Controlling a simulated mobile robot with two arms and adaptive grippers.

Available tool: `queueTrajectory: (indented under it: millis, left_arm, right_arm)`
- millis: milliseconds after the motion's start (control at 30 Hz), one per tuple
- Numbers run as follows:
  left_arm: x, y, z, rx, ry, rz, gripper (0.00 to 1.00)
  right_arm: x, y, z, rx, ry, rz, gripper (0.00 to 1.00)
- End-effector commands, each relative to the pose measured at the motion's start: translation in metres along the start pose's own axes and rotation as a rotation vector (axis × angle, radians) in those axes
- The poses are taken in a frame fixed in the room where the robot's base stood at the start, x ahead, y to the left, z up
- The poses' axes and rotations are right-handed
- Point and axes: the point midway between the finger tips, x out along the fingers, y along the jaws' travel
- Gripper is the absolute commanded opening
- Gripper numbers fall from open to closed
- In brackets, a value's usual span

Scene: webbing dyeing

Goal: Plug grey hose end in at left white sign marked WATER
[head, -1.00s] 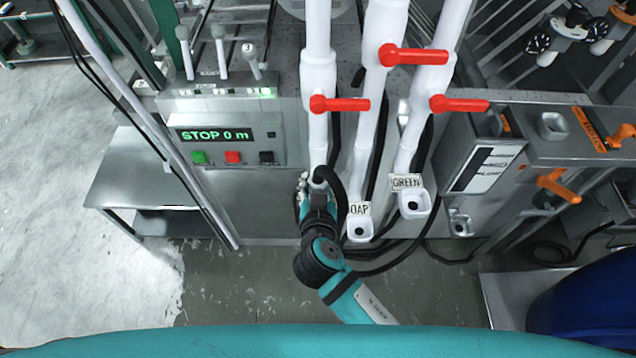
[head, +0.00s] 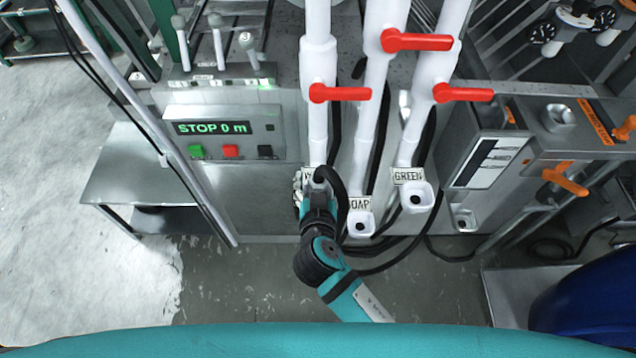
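The white sign (head: 308,173) at the foot of the left white pipe shows only a first letter like W; my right gripper and a black hose cover the rest. My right gripper (head: 309,184) is at the lower end of that pipe, right below the sign. The black hose (head: 343,192) loops over from the gripper and runs down its right side. The grey hose end and the left socket are hidden at the gripper, so I cannot tell whether they touch. The finger opening is too hidden to read. My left gripper is out of view.
Red valve handles (head: 340,93) stick out above. A control panel (head: 218,151) reads STOP 0 m at left. Dark hoses run behind and below the pipes.

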Motion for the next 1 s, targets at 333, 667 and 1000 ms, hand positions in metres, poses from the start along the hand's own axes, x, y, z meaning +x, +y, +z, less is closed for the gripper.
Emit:
queueTrajectory:
  millis: [333,667,1000]
  left_arm:
    - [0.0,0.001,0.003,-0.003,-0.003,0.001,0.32]
    - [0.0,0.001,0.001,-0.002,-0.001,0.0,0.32]
    - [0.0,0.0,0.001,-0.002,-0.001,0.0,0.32]
  right_arm:
    - [-0.012,-0.001,0.002,0.001,-0.003,-0.002,0.64]
    - [-0.08,0.0,0.002,0.002,-0.005,-0.001,0.64]
    - [-0.119,0.0,0.0,0.0,-0.001,0.0,0.64]
